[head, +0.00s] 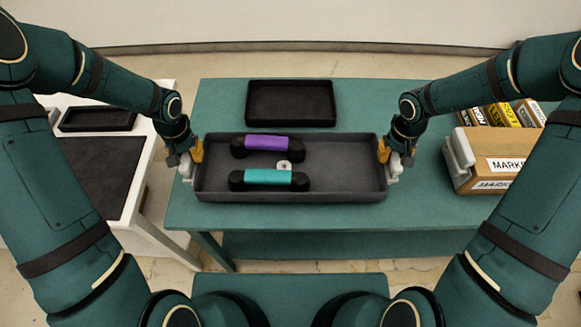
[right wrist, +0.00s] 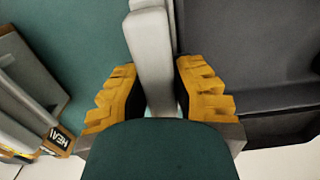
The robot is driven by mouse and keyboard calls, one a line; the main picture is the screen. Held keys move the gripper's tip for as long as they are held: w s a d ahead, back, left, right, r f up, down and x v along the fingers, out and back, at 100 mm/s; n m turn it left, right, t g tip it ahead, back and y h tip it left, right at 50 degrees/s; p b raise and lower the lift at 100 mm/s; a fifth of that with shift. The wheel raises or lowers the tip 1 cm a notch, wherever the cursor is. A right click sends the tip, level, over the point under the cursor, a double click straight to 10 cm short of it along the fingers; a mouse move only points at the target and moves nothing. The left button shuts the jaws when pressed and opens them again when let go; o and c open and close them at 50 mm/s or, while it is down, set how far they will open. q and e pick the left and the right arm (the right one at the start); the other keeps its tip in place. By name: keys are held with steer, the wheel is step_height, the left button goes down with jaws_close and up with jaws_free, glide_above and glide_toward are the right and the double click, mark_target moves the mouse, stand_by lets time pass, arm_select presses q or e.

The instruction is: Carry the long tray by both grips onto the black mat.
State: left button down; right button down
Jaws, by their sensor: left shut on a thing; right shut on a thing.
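The long dark grey tray (head: 345,165) is on or just above the green table; I cannot tell if it touches. It carries a purple-and-black phone handset (head: 267,143), a teal-and-black handset (head: 268,179) and a small white round thing (head: 284,165). My left gripper (head: 190,160) is shut on the tray's left grip. My right gripper (head: 390,160) is shut on the right grip; in the right wrist view its yellow fingers flank the pale grip bar (right wrist: 152,60). A black mat (head: 108,165) lies on the white table to the left.
A small empty black tray (head: 290,103) stands behind the long tray on the green table (head: 400,215). Another black tray (head: 98,119) is behind the mat. A cardboard box (head: 490,155) with labelled items stands at the right. The mat is bare.

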arm_select(q)
steer(key=shift+r+p, duration=0.4)
steer(key=shift+r, duration=0.35)
arm_select(e)
steer(key=shift+r, duration=0.75)
arm_select(q)
steer(key=shift+f, duration=0.1)
arm_select(e)
steer(key=shift+f, duration=0.1)
